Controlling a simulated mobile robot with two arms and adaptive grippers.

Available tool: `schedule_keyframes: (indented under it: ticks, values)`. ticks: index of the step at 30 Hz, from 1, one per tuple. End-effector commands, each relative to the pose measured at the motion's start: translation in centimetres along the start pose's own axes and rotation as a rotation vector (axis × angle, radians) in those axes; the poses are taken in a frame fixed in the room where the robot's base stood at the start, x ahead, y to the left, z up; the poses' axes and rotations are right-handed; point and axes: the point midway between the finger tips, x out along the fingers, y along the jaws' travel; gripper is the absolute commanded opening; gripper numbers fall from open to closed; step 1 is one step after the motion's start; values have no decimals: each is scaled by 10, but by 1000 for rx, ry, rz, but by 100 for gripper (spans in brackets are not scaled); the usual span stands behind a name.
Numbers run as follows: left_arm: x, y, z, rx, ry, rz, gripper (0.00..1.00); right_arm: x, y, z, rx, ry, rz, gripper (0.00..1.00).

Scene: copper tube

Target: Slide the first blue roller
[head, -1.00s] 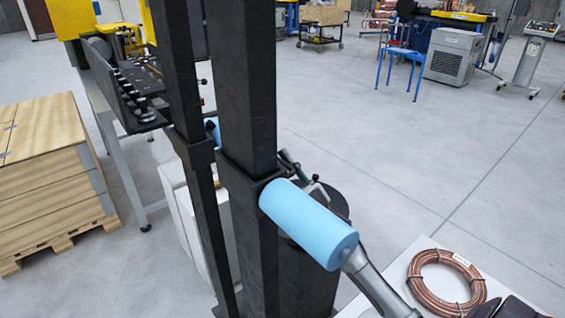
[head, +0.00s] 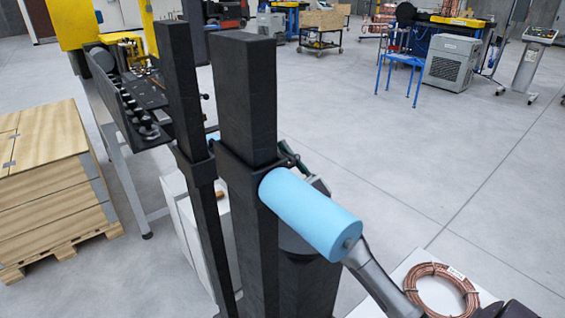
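A light blue roller (head: 311,216) sticks out toward the lower right from a bracket on the thick black post (head: 247,95). Its free end shows a small grey axle tip. A small part of another blue piece (head: 213,136) shows behind the posts. A grey arm link, which looks like part of my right arm, comes in from the lower right and passes close behind the roller's free end. The roller hides where it leads, and I cannot tell whether it touches. I cannot make out my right gripper. My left gripper is not in the picture.
A thinner black post (head: 181,90) stands left of the thick one. Wooden crates (head: 50,175) on a pallet stand at the left. A copper tube coil (head: 440,290) lies on a white surface at the lower right. Open grey floor (head: 420,150) lies beyond.

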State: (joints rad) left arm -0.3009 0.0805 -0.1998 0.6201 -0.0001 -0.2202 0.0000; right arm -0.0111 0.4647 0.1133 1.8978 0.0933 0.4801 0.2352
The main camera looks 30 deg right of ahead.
Motion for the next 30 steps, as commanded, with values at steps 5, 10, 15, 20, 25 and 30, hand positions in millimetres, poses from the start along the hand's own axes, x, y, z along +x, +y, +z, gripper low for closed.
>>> schedule_keyframes:
  ticks: [5,10,15,20,25,30]
  values:
    - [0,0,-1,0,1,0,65,2,2,-4,-2,13,1,0]
    - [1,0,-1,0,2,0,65,1,1,-3,-1,10,1,24]
    - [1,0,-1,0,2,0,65,0,0,-1,0,6,1,37]
    - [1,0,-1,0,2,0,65,0,0,0,1,3,0,37]
    - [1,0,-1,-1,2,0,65,-10,0,1,2,-1,1,37]
    - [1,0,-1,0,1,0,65,-42,0,2,3,-4,2,37]
